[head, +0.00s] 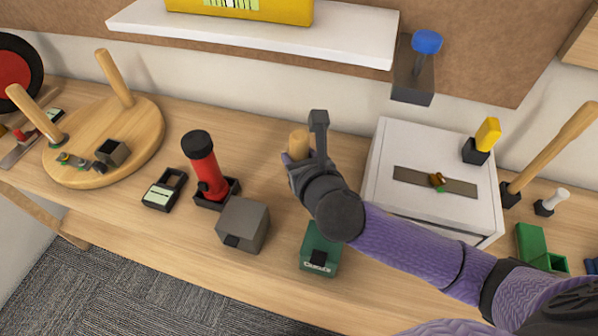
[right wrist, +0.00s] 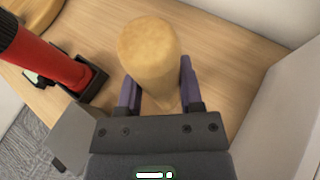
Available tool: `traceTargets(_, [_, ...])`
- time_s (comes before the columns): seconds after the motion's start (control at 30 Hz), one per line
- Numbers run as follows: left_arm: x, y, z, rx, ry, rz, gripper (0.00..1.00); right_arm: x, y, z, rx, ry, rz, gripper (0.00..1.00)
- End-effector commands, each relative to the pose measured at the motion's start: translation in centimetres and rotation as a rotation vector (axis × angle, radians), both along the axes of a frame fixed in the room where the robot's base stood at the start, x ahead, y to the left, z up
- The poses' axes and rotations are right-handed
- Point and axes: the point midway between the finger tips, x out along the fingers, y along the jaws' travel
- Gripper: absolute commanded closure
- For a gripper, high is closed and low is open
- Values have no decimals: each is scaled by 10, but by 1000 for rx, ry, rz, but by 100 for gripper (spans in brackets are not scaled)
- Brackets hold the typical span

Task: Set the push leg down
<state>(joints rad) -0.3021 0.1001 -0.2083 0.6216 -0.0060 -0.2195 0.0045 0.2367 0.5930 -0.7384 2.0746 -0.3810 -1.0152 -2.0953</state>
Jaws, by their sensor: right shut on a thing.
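The push leg, a pale wooden peg with a rounded end, is in my right gripper (head: 296,156). In the head view only its top (head: 298,143) shows beside the dark wrist; in the right wrist view the leg (right wrist: 148,52) stands between the two purple fingers, which are closed on its sides. It looks roughly upright over the wooden bench. Its lower end is hidden, so I cannot tell whether it touches the bench. A round wooden seat (head: 140,148) lies at the left with legs sticking up from it. My left gripper is not in view.
A red cylinder (head: 203,170) in a black holder and a grey box (head: 243,223) stand left of the gripper. A green box (head: 318,243) is in front. A white box (head: 425,150) stands close on the right. A white shelf (head: 250,33) overhangs the back.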

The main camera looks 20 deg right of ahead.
Motion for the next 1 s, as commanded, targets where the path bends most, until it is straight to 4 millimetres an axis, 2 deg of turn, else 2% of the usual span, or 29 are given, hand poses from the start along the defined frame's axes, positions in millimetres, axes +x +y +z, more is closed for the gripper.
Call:
traceTargets(0.03, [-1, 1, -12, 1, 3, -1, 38, 0, 0, -18, 2, 5, -1, 100])
traceTargets(0.07, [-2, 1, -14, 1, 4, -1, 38, 0, 0, -22, 1, 3, 0, 100])
traceTargets(0.4, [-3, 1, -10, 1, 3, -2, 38, 0, 0, -21, 0, 0, -1, 100])
traceTargets(0.43, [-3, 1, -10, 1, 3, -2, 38, 0, 0, -21, 0, 0, -1, 49])
traceTargets(0.57, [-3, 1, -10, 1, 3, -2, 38, 0, 0, -21, 0, 0, -1, 21])
traceTargets(0.6, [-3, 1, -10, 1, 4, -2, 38, 0, 0, -21, 0, 0, -1, 18])
traceTargets(0.9, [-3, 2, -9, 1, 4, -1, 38, 0, 0, -17, 0, -2, 0, 18])
traceTargets(1.0, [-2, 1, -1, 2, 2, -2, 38, -15, 0, -9, -1, 1, 2, 18])
